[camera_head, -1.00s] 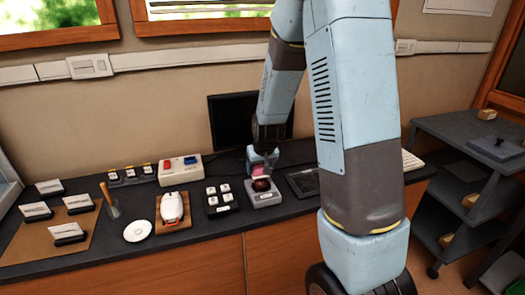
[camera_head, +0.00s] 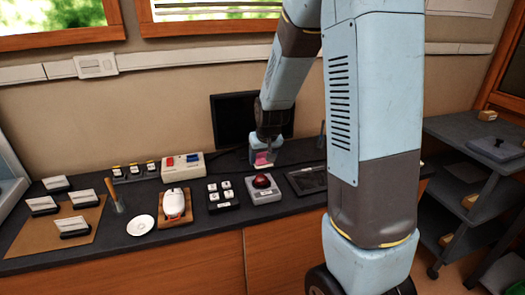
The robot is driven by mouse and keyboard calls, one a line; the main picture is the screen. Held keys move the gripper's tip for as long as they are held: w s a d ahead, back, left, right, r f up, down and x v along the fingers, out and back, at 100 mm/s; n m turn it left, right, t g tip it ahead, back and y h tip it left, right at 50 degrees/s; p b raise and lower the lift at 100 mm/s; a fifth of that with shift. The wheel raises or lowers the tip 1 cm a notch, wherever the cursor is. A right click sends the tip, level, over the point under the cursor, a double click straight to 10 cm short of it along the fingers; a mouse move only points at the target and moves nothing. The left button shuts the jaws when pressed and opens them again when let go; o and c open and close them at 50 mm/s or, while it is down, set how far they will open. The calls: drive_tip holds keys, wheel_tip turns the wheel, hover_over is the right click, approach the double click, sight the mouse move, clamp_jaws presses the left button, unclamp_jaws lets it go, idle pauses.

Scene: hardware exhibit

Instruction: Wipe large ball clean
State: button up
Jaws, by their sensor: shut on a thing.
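The large ball (camera_head: 262,181) is red and glossy and sits in a square grey base (camera_head: 266,194) on the dark counter. My gripper (camera_head: 263,156) is just behind and above the ball, apart from it in the picture. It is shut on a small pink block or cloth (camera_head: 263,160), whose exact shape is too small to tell. The jaws are partly hidden by the gripper body.
A four-key pad (camera_head: 222,196) stands left of the ball, and a dark framed tablet (camera_head: 307,180) lies right of it. A white mouse (camera_head: 174,203), white disc (camera_head: 140,225) and button box (camera_head: 181,166) are further left. A dark monitor (camera_head: 228,120) stands behind.

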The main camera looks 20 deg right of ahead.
drive_tip(key=shift+r, duration=1.25)
